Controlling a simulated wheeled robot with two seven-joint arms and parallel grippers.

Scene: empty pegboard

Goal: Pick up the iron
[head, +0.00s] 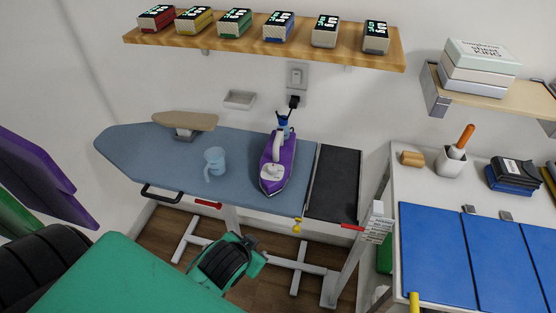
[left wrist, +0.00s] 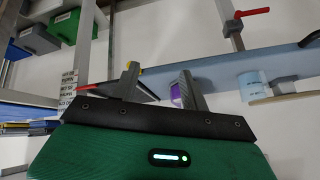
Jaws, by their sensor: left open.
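The purple iron (head: 274,160) with a white handle and front lies on the blue ironing board (head: 130,150), near its right end. In the left wrist view a small purple part of the iron (left wrist: 176,92) shows beyond my left gripper's fingers, mostly hidden by one finger. My left gripper (left wrist: 160,70) is open and empty. In the head view my green left arm reaches in from the lower left, its end in front of and below the board, apart from the iron. My right gripper is not in view.
A light blue cup (head: 214,163) and a small sleeve board (head: 185,122) stand left of the iron. A dark pad (head: 334,180) adjoins the board's right end. A wall shelf (head: 265,47) with several boxes hangs above. A white table (head: 395,215) is at right.

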